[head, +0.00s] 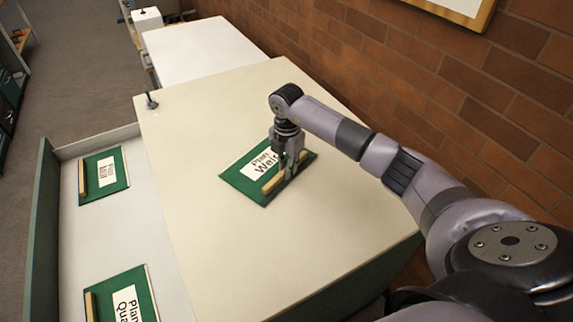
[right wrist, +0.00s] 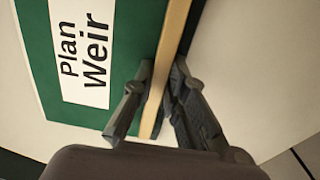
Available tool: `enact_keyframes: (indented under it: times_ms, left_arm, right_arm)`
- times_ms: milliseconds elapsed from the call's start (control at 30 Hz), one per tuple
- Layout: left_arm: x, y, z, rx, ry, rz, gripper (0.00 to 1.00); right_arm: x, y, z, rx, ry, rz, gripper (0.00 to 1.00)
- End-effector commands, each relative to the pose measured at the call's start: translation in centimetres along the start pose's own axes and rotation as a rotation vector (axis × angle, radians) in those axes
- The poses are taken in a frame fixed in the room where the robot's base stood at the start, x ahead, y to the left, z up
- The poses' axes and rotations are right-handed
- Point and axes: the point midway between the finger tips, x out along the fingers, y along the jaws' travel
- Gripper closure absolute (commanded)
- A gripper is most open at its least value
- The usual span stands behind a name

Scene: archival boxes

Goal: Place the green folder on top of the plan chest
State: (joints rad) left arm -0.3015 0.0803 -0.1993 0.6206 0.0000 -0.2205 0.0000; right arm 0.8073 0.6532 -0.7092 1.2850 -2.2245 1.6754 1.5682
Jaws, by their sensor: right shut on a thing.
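A green folder (head: 238,182) with a white label reading "Plan Weir" and a wooden strip along one edge is over the pale top of the plan chest (head: 205,250). It looks flat on the top or very close above it; I cannot tell whether it touches fully. My right gripper (head: 284,172) is shut on the folder's wooden strip. In the right wrist view, its fingers (right wrist: 156,105) stand on either side of the strip, with the green folder (right wrist: 117,25) to the left. My left gripper is not in view.
An open drawer (head: 110,240) at the left holds two other green folders, one far (head: 121,170) and one near (head: 150,300). A small dark knob-like object (head: 151,102) stands at the top's far left corner. A brick wall (head: 430,90) runs along the right. A white surface (head: 200,50) lies beyond.

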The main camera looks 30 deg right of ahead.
Motion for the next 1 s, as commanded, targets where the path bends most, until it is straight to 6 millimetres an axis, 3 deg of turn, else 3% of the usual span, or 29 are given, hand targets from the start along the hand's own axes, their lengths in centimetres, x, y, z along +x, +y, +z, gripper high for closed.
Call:
enact_keyframes:
  times_ms: [267, 300, 567, 833, 1000]
  left_arm:
    - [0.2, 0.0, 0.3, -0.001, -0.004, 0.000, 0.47]
    - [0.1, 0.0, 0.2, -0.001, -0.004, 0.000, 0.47]
    - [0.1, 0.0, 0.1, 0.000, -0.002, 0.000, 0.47]
    - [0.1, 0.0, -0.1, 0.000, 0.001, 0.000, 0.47]
    - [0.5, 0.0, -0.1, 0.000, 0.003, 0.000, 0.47]
  right_arm:
    - [0.1, 0.1, 0.0, 0.000, 0.000, 0.002, 1.00]
    - [0.1, 0.0, 0.0, 0.000, 0.000, 0.001, 0.84]
    - [0.0, 0.0, 0.0, 0.000, 0.000, 0.001, 0.67]
    - [0.0, 0.0, 0.0, 0.000, 0.000, 0.001, 0.67]
    - [-1.1, 0.2, 0.1, 0.000, -0.001, 0.006, 0.67]
